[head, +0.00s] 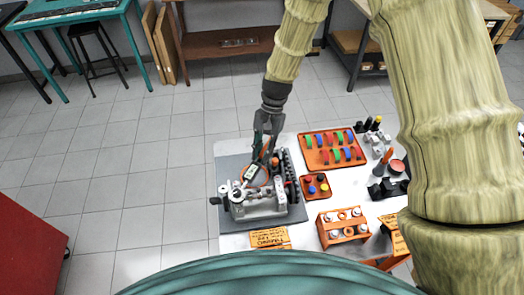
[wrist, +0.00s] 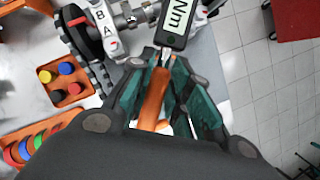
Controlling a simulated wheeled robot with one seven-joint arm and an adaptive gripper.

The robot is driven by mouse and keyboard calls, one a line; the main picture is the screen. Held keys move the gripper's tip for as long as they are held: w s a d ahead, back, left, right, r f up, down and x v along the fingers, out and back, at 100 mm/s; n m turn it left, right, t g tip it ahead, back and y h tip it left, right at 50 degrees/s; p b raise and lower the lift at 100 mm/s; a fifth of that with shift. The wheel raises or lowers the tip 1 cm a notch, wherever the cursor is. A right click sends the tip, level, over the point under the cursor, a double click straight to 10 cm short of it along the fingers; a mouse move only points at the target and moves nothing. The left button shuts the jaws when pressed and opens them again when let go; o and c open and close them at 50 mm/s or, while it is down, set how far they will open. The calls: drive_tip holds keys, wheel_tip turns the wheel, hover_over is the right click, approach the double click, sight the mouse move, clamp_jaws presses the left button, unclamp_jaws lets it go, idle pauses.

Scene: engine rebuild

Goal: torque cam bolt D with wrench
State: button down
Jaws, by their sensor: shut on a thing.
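My gripper (wrist: 163,72) is shut on the torque wrench, with its orange handle (wrist: 152,100) between the fingers. The wrench's dark body carries a pale display (wrist: 178,18) marked Nm, beyond the fingertips in the wrist view. In the head view my gripper (head: 264,150) is above the grey engine (head: 262,205), and the wrench display (head: 250,172) shows over the engine's upper left part. Cam bolt D cannot be made out, nor whether the wrench head touches a bolt.
The engine stands on a grey mat (head: 234,150) on a white table. To its right are a small orange tray of coloured caps (head: 315,187), a larger orange tray (head: 333,150) of coloured parts and an orange holder (head: 342,228). Open floor lies left of the table.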

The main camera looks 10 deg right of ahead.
drive_tip(key=shift+s+d+m+p, duration=0.3)
drive_tip(key=shift+s+d+m, duration=0.35)
drive_tip(key=shift+d+m, duration=0.1)
idle(0.7)
drive_tip(key=shift+s+d+m+t+y, duration=0.3)
drive_tip(key=shift+s+d+m+y, duration=0.05)
drive_tip(key=shift+s+d+y, duration=0.1)
drive_tip(key=shift+s+d+p, duration=0.1)
drive_tip(key=shift+d+p, duration=0.05)
drive_tip(key=shift+p, duration=0.15)
idle(0.4)
drive_tip(key=shift+s+d+m+t+y+p, duration=0.2)
drive_tip(key=shift+s+d+m+p, duration=0.25)
drive_tip(key=shift+s+m, duration=0.2)
drive_tip(key=shift+s+d+m+t+y+p, duration=0.1)
drive_tip(key=shift+s+d+m+t+p, duration=0.1)
drive_tip(key=shift+s+d+m+p, duration=0.35)
idle(4.2)
